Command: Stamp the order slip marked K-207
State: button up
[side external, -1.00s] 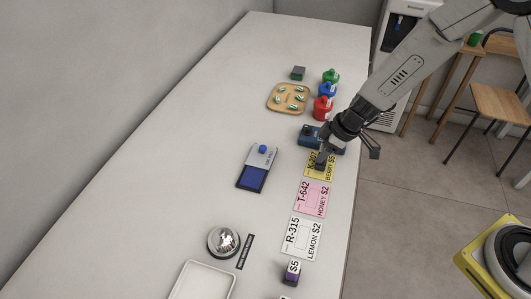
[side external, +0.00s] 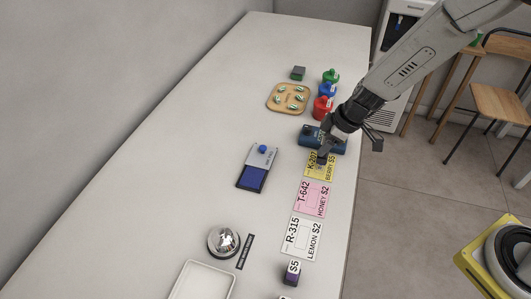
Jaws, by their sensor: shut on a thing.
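The yellow order slip marked K-207 (side external: 323,173) lies on the counter near its right edge, at the top of a column of slips. My gripper (side external: 323,153) is over the slip's upper part, shut on a small dark thing, likely the stamp, mostly hidden by the fingers. I cannot tell whether it touches the slip, or whether a mark is on it. The ink pad (side external: 253,179), dark blue with a grey lid and blue knob, lies open to the left.
Pink T-642 slip (side external: 312,198) and white R-315 slip (side external: 301,238) lie below. A dark blue box (side external: 308,134) is just behind my gripper. Colored bottles (side external: 322,108) and a wooden tray (side external: 272,103) stand farther back. A bell (side external: 223,241) stands lower left. The counter's left is clear.

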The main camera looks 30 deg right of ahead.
jog(key=shift+r, duration=2.25)
jog(key=shift+a, duration=0.1)
